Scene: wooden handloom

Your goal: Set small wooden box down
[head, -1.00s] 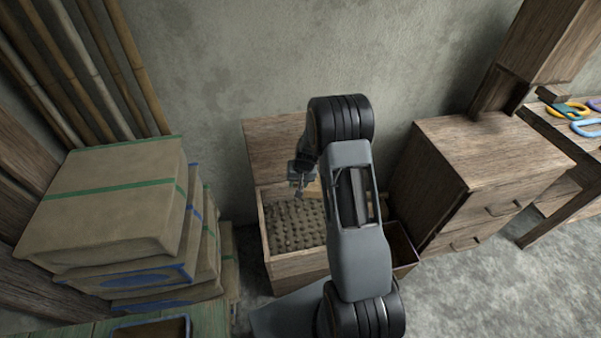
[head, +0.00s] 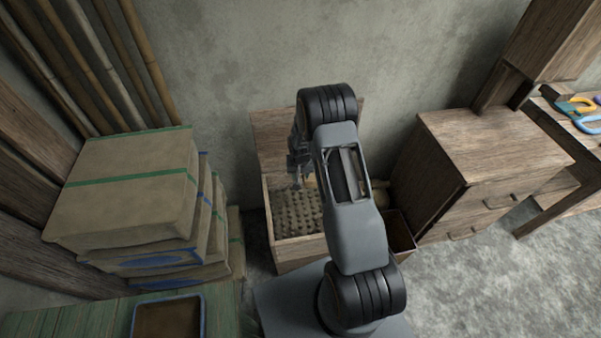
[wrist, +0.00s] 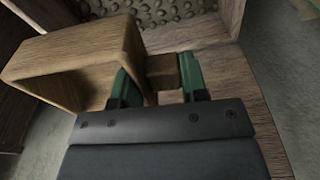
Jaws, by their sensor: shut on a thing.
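The small wooden box (wrist: 75,62) shows large in the wrist view, tilted, with a hollow open side. My gripper (wrist: 158,80) has green fingers closed around a short wooden block at the box's right side, which looks like its handle. In the head view my gripper (head: 299,168) hangs over the back left of an open wooden chest (head: 300,250). There the box is mostly hidden behind my arm. The chest's lumpy contents show at the top of the wrist view, beyond the box.
Stacked wrapped bales (head: 125,195) stand left of the chest. A blue-rimmed tray (head: 203,318) sits on a green table (head: 75,322) at lower left. A dark open bin (head: 401,232) and a drawer cabinet (head: 490,150) stand to the right. A plain wall is behind.

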